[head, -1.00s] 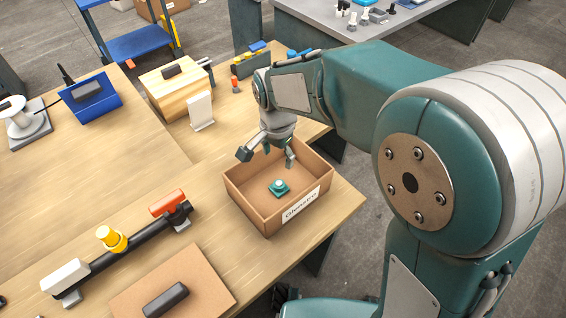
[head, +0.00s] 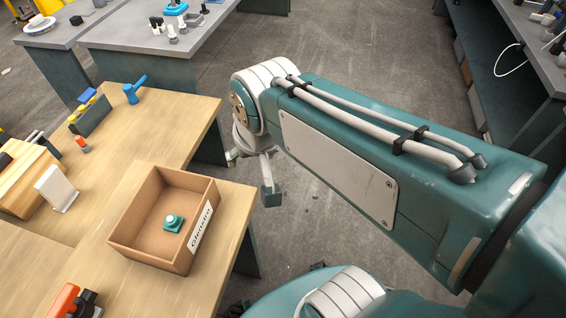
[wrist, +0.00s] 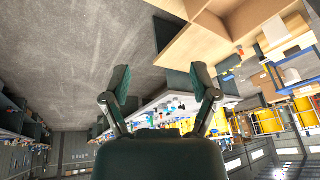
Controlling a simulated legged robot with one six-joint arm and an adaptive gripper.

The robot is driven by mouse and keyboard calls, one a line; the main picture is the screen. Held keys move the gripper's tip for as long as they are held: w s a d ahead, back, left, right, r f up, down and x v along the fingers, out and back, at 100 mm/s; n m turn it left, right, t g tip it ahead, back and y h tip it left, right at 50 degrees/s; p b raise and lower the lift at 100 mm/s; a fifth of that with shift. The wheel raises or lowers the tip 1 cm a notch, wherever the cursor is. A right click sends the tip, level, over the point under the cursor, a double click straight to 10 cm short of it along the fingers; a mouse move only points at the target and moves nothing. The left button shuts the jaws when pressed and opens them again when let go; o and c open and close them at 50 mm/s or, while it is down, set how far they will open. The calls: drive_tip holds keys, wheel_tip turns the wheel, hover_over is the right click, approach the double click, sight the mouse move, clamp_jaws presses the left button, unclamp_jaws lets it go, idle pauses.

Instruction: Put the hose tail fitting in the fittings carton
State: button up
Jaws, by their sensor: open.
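An open brown carton (head: 135,205) with a white label stands on the wooden table near its right edge in the head view. A small teal piece with a square base and a pale round top (head: 173,222) lies inside on the carton floor; I cannot tell for sure that it is the hose tail fitting. My gripper (head: 252,175) is open, to the right of the carton and beyond the table's edge, over the floor. In the wrist view its two fingers (wrist: 160,82) are spread apart with nothing between them.
A wooden block (head: 20,185), a white upright plate (head: 57,188) and a blue tee-shaped part (head: 133,92) stand on the table (head: 150,135). A grey bench (head: 125,30) with small parts is behind. Shelving (head: 500,60) is at the right. Open floor lies between.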

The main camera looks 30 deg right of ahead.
drive_tip(key=s+d+n+t, duration=0.1)
drive_tip(key=s+d, duration=0.2)
drive_tip(key=s, duration=0.2)
drive_tip(key=shift+d+r+h, duration=0.2)
drive_tip(key=shift+d+h, duration=0.1)
drive_tip(key=shift+d, duration=0.1)
